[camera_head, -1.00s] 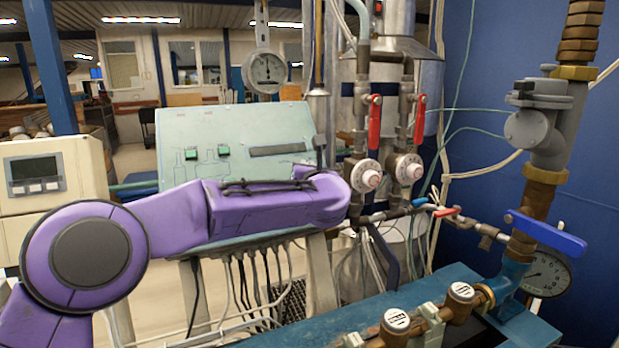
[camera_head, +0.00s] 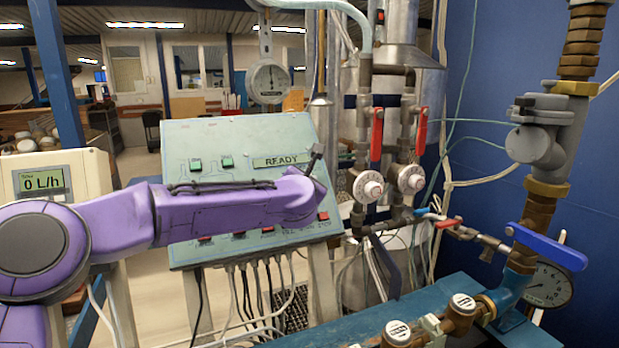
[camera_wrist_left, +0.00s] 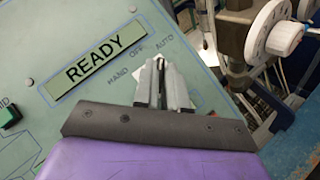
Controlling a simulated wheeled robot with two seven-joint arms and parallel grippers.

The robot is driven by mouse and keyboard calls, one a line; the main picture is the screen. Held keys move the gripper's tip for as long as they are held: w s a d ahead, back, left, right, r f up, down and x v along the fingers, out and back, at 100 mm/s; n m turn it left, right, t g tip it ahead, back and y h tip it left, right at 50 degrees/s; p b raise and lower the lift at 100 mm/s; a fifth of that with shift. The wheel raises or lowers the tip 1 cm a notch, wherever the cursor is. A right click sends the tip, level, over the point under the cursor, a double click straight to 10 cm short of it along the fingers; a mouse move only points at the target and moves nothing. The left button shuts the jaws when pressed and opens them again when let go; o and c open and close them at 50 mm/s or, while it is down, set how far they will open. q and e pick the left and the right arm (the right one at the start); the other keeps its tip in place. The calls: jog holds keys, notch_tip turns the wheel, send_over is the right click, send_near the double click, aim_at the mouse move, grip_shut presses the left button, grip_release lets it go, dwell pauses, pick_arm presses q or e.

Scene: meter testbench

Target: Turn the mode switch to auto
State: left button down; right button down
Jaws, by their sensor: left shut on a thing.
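The sloped control panel (camera_head: 185,140) is lit and its display (camera_head: 281,161) reads READY. It also fills much of the left wrist view (camera_wrist_left: 60,35), where the display (camera_wrist_left: 98,58) sits beside the labels HAND, OFF and AUTO (camera_wrist_left: 164,44). My left gripper (camera_head: 317,153) is at the panel's upper right corner. In the left wrist view its fingers (camera_wrist_left: 160,74) are closed together just below the OFF and AUTO labels, shut on the mode switch. The switch knob is mostly hidden by the fingers, so I cannot tell its exact setting. My right gripper is not in view.
Red-handled valves (camera_head: 377,134) and white round dials (camera_head: 368,186) stand close to the right of the panel. Pipework with a blue lever (camera_head: 546,246) is farther right. A flow readout (camera_head: 43,180) at left shows 0 L/h. Cables hang below the panel.

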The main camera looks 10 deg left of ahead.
pick_arm(q)
jog(key=shift+a+f, duration=0.1)
jog(key=shift+f, duration=0.05)
jog(key=c, duration=1.4)
grip_release()
jog(key=shift+o, duration=1.1)
jog(key=shift+w, duration=0.15)
jog(key=shift+w+a+f, duration=0.1)
jog(key=shift+w, duration=0.1)
jog(key=s+r+b, duration=0.1)
jog(key=s+b, duration=0.3)
jog(key=s, duration=0.6)
jog(key=shift+s+d+r+b, duration=0.2)
jog(key=shift+d+r+b, duration=0.1)
jog(key=shift+d, duration=0.15)
